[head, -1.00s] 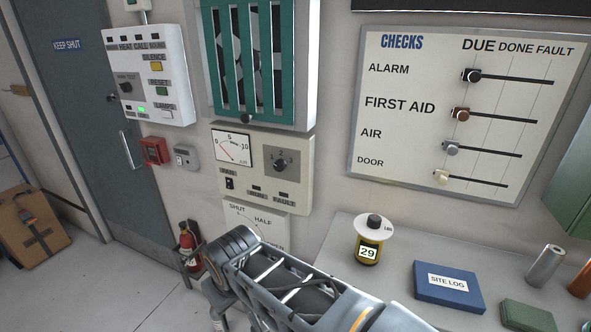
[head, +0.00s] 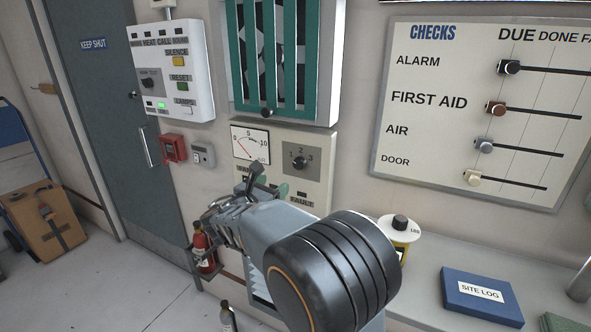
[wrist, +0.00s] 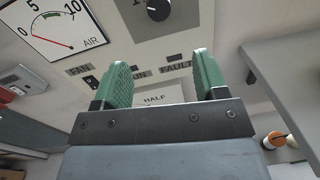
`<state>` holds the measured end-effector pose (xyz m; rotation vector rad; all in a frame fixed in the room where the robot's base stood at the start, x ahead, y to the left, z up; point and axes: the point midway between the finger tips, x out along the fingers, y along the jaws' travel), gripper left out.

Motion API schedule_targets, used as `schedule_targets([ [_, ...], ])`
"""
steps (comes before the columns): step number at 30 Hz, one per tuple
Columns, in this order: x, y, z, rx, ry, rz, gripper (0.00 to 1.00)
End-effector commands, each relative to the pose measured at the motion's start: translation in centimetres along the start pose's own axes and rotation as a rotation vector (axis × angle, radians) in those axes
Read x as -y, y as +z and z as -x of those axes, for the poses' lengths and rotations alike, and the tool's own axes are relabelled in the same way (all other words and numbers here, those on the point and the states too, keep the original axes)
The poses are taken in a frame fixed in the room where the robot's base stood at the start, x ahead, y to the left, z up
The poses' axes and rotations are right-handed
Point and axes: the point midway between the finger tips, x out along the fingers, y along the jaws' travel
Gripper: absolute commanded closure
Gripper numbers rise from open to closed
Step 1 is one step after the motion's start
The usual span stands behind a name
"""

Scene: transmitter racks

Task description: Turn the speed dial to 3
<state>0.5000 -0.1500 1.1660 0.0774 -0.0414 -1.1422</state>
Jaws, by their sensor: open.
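The speed dial (head: 299,163) is a black round knob on a grey square plate, marked 1, 2 and 3, on the cream fan panel (head: 318,182). Its pointer is too small to read surely. My gripper (head: 268,182) is in front of the panel, below and left of the dial in the head view. In the wrist view its green fingertips (wrist: 164,80) are apart with nothing between them, and the dial is beyond them. My gripper is not touching the dial.
An air gauge (head: 249,143) is left of the dial. Fan, run and fault labels lie below it. A green-slatted vent (head: 275,60) is above. A shelf (head: 425,255) holding a yellow-and-white timer (head: 400,228) and a site log (head: 482,293) is at the right.

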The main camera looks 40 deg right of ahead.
Motion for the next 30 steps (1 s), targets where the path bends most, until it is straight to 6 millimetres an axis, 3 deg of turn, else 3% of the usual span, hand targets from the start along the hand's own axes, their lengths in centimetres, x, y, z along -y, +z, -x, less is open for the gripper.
schedule_targets([
  [18,-0.1,0.2,-10.7,0.007,0.002,0.010,0.34],
  [30,-0.2,0.1,-13.2,0.006,0.005,0.009,0.34],
])
